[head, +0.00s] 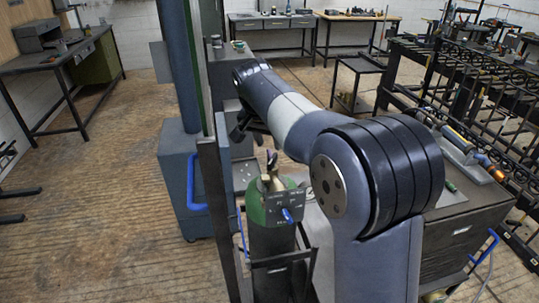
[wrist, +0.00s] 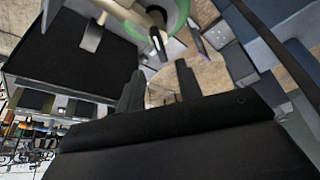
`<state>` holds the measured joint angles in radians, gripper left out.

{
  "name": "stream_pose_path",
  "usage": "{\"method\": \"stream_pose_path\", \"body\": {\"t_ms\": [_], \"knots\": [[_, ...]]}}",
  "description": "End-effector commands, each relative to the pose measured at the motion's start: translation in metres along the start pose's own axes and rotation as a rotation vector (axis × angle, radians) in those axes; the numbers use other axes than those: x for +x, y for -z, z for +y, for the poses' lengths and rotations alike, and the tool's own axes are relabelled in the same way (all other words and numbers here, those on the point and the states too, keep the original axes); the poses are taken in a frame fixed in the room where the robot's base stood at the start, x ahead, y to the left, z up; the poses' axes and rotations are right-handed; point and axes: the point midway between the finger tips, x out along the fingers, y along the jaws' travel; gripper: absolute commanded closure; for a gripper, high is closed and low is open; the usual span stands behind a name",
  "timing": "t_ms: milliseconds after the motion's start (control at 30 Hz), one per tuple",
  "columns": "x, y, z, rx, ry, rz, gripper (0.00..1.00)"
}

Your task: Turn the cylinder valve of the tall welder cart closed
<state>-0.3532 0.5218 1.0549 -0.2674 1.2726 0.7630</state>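The green gas cylinder (head: 272,228) stands upright in a dark rack in the head view, with its pale valve (head: 270,182) and a dark plate at its top. In the wrist view the cylinder's green shoulder (wrist: 181,15) shows at the top edge, with part of the pale valve (wrist: 150,14) and a dark, white-edged piece (wrist: 157,42) beside it. My gripper (wrist: 159,82) is open, its two dark fingers apart with nothing between them. The fingertips point toward the valve and look short of it. In the head view my gripper (head: 245,126) is partly hidden, above the valve.
A tall blue-grey column and cabinet (head: 178,165) with a blue handle stands left of the cylinder. A dark upright post is close on the cylinder's left. A grey-topped cabinet (head: 462,228) and black metal racks (head: 470,85) stand right.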

Motion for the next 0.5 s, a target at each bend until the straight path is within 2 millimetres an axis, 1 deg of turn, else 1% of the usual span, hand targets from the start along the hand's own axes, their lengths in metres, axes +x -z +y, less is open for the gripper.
{"method": "stream_pose_path", "body": {"t_ms": [33, 100, 300, 500], "knots": [[0.011, 0.0, 0.001, 0.0, -0.005, -0.005, 0.66], [0.025, 0.0, 0.001, 0.0, -0.004, -0.004, 0.66], [0.059, 0.0, 0.001, -0.002, -0.004, -0.004, 0.66], [0.077, 0.0, 0.001, -0.001, -0.002, -0.001, 0.66]]}}
